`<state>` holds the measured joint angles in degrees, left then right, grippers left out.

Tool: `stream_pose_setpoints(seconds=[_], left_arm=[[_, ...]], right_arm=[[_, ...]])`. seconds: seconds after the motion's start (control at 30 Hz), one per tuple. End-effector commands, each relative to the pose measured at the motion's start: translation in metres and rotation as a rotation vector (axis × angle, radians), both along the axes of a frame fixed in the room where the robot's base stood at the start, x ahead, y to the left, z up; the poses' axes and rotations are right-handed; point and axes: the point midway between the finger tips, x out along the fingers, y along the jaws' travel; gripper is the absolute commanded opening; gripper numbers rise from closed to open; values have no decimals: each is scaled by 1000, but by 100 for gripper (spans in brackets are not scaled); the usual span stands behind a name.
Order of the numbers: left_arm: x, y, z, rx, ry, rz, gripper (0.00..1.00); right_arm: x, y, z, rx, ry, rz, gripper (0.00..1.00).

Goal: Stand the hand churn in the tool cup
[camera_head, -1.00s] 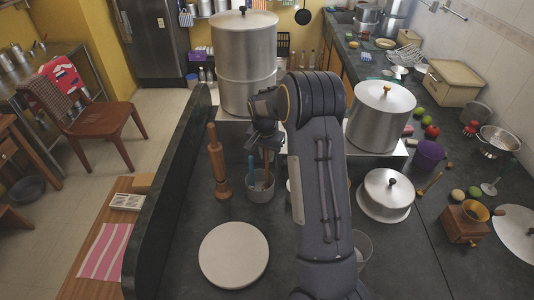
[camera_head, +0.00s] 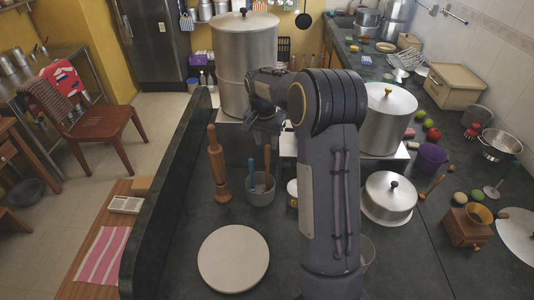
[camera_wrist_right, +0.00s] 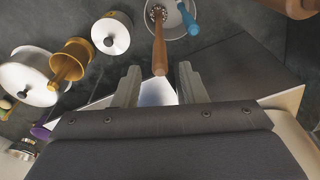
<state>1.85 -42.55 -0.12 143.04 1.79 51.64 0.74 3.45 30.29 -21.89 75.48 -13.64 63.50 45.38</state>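The hand churn (camera_head: 267,163) looks to be the wooden-handled tool in the grey tool cup (camera_head: 262,190). It stands in the cup beside a blue-handled tool (camera_head: 251,170). In the right wrist view the churn (camera_wrist_right: 159,45) has its knobbed head down inside the cup (camera_wrist_right: 177,33) and its plain handle end up. My right gripper (camera_wrist_right: 158,72) is open, its two fingers spread apart on either side of the handle end in that view. In the head view this gripper (camera_head: 265,136) is above the handle, apart from it. My left gripper is not in view.
A tall turned wooden piece (camera_head: 218,165) stands just left of the cup. A round pale board (camera_head: 233,258) lies in front. Large steel canisters stand behind (camera_head: 247,60) and to the right (camera_head: 387,120).

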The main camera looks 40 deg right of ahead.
Motion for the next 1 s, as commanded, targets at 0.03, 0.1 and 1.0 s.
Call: stream_pose_setpoints(seconds=[0.03, 0.1, 1.0], left_arm=[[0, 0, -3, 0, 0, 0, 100], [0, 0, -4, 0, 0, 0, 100], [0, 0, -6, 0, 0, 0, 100]], right_arm=[[0, 1, 10, -1, -5, 1, 38], [-1, 2, 21, -2, -3, 0, 38], [-185, 147, 94, 224, -354, 606, 38]])
